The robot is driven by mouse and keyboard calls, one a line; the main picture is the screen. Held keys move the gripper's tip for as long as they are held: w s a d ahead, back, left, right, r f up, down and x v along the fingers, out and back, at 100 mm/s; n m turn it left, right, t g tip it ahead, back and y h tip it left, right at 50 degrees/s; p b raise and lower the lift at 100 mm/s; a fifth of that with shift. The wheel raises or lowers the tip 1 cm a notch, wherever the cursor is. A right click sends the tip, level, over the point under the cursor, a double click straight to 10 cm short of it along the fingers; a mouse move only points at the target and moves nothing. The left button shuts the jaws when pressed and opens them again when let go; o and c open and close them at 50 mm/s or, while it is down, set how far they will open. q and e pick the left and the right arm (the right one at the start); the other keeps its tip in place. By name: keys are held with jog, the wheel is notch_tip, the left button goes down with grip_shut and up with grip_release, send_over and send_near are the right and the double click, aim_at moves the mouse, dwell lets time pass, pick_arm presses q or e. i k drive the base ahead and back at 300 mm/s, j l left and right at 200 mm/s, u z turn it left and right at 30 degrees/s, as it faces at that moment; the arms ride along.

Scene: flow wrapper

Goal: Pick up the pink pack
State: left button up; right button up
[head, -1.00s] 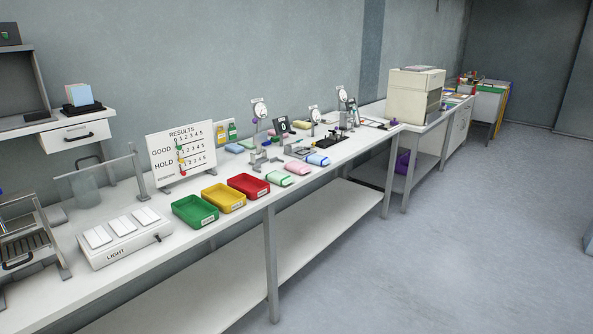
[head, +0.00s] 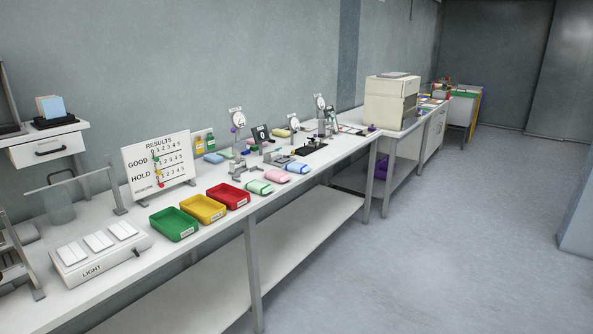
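The pink pack (head: 277,176) lies flat on the white bench top, near its front edge. It sits between a green pack (head: 259,187) on its left and a blue pack (head: 297,168) on its right. Nothing covers it. Neither of my grippers shows in the head view.
Red (head: 228,195), yellow (head: 203,209) and green (head: 174,224) trays stand left of the packs along the white bench (head: 325,165). Dial gauges (head: 239,119) and metal fixtures stand behind the packs. A results board (head: 158,165) stands further left. The grey floor (head: 450,230) in front is clear.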

aim_at(278, 176)
jog(key=i+j+z, duration=0.1)
jog(key=i+z, duration=0.3)
jog(key=i, duration=1.2)
